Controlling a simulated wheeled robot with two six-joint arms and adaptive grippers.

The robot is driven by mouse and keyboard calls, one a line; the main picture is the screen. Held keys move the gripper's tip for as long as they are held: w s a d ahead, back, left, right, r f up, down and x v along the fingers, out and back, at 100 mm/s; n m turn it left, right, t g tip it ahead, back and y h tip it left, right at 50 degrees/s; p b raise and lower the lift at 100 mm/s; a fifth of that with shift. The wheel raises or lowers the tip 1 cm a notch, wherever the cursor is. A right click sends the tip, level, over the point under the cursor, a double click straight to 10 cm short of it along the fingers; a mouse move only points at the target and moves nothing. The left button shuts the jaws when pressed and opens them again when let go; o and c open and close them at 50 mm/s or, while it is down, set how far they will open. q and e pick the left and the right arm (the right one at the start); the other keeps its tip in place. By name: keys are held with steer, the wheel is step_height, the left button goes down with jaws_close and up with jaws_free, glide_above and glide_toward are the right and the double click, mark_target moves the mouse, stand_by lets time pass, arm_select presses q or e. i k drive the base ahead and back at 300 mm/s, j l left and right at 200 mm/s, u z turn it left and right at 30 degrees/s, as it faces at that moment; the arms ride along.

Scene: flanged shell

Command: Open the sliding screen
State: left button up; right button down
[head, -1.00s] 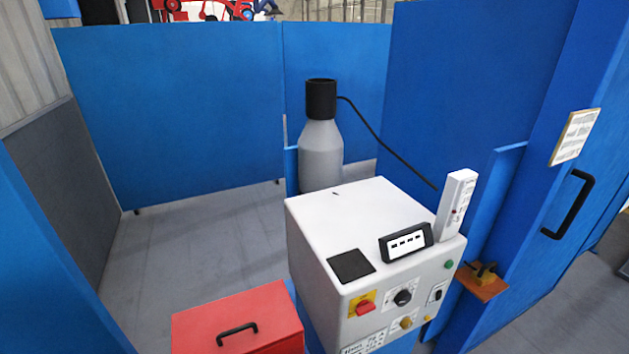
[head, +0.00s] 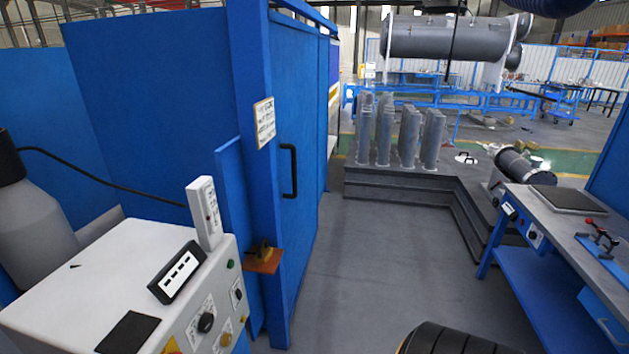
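A tall blue panel (head: 298,218) with a black vertical handle (head: 289,171) stands left of centre in the head view; it looks like the sliding screen. A small paper notice (head: 264,122) is fixed on the post beside it. The panel's edge stands close to the blue walls on its left, and I cannot tell whether there is a gap. Neither of my grippers shows in the head view.
A white control cabinet (head: 90,270) and a grey bottle (head: 38,225) stand at left. A small orange shelf (head: 262,261) juts out before the panel. Grey floor (head: 355,250) is clear ahead. A blue workbench (head: 550,265) stands at right, and a stepped platform (head: 400,185) with grey blocks lies beyond.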

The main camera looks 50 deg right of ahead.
mark_target(294, 45)
steer(key=z, duration=1.6)
steer(key=i+l+u, duration=0.15)
steer(key=u, duration=0.2)
steer(key=i+l+u, duration=0.25)
steer(key=u, duration=0.15)
steer(key=i+l+u, duration=0.35)
